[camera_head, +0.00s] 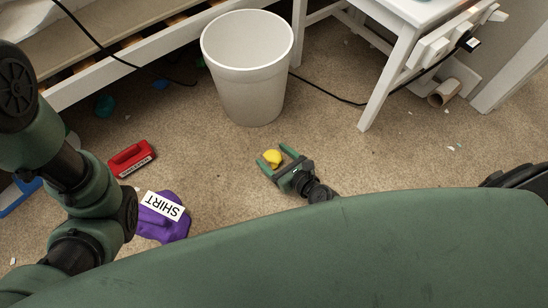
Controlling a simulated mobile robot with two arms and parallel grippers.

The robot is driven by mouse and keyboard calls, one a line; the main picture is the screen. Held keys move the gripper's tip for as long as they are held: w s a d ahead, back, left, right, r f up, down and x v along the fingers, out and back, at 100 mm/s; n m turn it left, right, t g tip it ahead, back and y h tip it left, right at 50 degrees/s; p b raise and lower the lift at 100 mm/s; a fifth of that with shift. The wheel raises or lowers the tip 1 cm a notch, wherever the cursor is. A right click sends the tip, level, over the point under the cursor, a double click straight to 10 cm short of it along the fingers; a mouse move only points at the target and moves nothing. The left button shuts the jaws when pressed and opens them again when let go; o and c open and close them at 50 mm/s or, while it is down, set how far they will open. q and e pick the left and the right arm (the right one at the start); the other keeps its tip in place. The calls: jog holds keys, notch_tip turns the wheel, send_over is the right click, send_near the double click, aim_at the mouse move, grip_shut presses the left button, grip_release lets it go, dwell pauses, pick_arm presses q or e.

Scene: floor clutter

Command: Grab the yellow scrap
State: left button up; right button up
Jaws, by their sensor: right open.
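The yellow scrap (272,157) is a small crumpled piece on the beige carpet, just in front of the white bin. My right gripper (274,158) is low over the floor with its two green fingers apart. The scrap lies between the fingers, near their tips. I cannot tell whether either finger touches it. My left arm comes in from the left, but its gripper is outside the picture.
A white bin (250,95) stands just behind the scrap. A white table leg (386,80) and a black cable (330,94) are to the right. A cardboard tube (443,93) lies further right.

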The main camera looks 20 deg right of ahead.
jog(key=c, duration=1.4)
